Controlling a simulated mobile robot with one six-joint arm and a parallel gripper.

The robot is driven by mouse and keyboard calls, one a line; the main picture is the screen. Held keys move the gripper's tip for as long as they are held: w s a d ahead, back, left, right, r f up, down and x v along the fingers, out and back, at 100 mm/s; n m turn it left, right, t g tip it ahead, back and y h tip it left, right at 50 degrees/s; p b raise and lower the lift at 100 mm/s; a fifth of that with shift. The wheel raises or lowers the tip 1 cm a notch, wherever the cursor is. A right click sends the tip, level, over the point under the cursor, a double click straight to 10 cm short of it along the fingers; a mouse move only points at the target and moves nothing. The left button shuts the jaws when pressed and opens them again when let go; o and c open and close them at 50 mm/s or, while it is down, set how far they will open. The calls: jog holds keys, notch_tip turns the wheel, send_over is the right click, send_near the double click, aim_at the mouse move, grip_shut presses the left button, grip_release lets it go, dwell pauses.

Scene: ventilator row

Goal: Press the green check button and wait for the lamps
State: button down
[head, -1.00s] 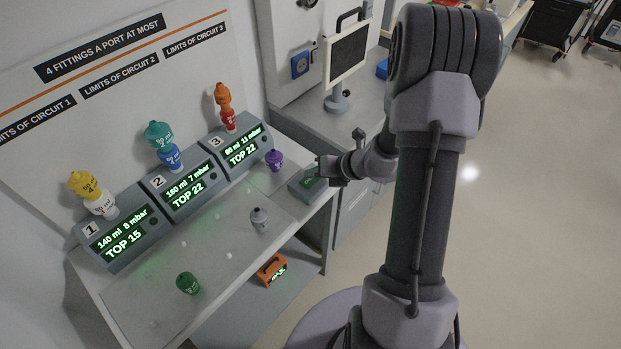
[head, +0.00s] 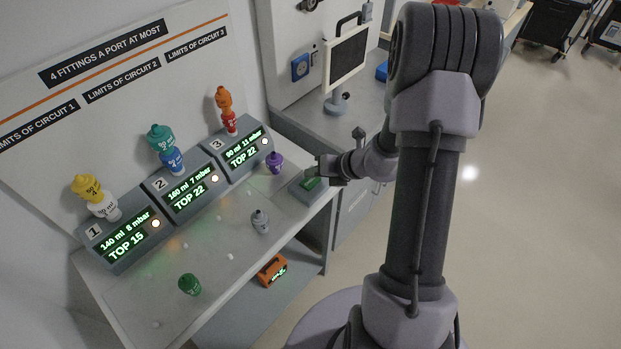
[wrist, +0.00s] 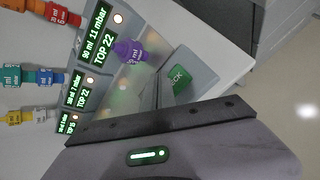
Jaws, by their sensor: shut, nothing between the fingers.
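The green check button (head: 311,183) sits on a grey box at the right end of the bench; it also shows in the wrist view (wrist: 180,80), partly labelled. My gripper (head: 320,168) is shut and empty, just above or beside the button; I cannot tell whether it touches. In the head view, the round lamps on circuit box 1 (head: 155,223), box 2 (head: 214,177) and box 3 (head: 265,141) all glow pale warm white. The displays read TOP 15, TOP 22 and TOP 22. Two stacked fittings stand at each box: yellow on white, teal on blue, orange on red.
Loose fittings stand on the bench: purple (head: 275,162), grey (head: 260,221) and green (head: 189,284). An orange device (head: 271,270) lies on the lower shelf. A monitor (head: 347,56) stands on the counter behind.

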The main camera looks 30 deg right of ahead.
aim_at(313, 182)
notch_tip(313, 182, up, 5)
jog(key=p, duration=0.4)
jog(key=shift+r+p, duration=0.1)
jog(key=shift+p, duration=0.25)
dwell(0.3)
